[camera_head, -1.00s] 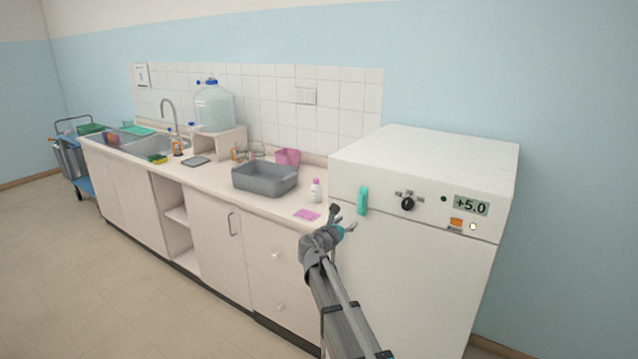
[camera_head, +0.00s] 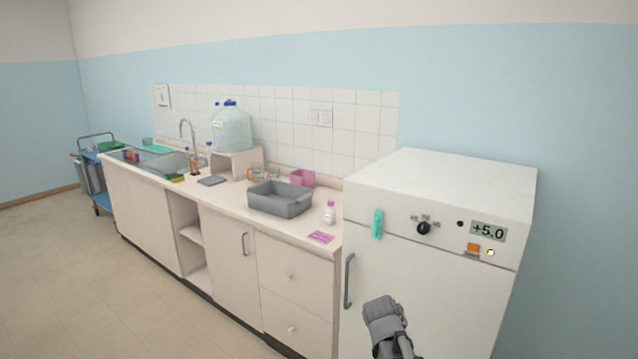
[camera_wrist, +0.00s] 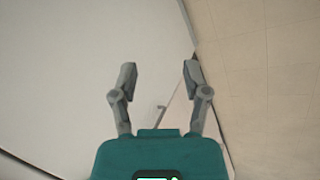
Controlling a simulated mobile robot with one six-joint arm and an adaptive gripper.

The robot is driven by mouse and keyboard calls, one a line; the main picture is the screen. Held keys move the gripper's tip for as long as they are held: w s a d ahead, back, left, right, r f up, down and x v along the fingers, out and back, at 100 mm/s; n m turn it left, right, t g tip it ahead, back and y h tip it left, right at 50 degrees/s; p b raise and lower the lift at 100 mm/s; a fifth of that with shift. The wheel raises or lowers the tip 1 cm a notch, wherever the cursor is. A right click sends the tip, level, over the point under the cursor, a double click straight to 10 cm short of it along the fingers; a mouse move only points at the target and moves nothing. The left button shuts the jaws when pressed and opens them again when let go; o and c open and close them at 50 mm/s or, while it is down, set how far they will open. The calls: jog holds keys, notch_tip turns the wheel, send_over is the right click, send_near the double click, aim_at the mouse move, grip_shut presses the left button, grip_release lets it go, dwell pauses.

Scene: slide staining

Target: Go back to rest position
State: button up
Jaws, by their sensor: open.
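My gripper (camera_wrist: 158,78) is open and empty in the wrist view, its two grey fingers spread apart. The fridge door is shut. Its front carries a teal clip-like piece (camera_head: 377,224), a black knob (camera_head: 423,228) and a display (camera_head: 489,231) reading +5.0.
The counter (camera_head: 225,195) left of the fridge holds a grey basin (camera_head: 280,203), a small pink-capped bottle (camera_head: 330,212), a pink card (camera_head: 321,237), a pink container (camera_head: 302,178) and a large water jug (camera_head: 232,128). A blue cart (camera_head: 100,185) stands far left. The floor (camera_head: 120,290) in front is clear.

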jog(key=s+a+f+m+g+y, duration=0.1)
jog(key=s+a+m+g+y, duration=0.1)
jog(key=s, duration=0.7)
jog(key=shift+a+f+m+y, duration=0.3)
jog(key=shift+a+m+y, duration=0.7)
jog(key=shift+m, duration=0.8)
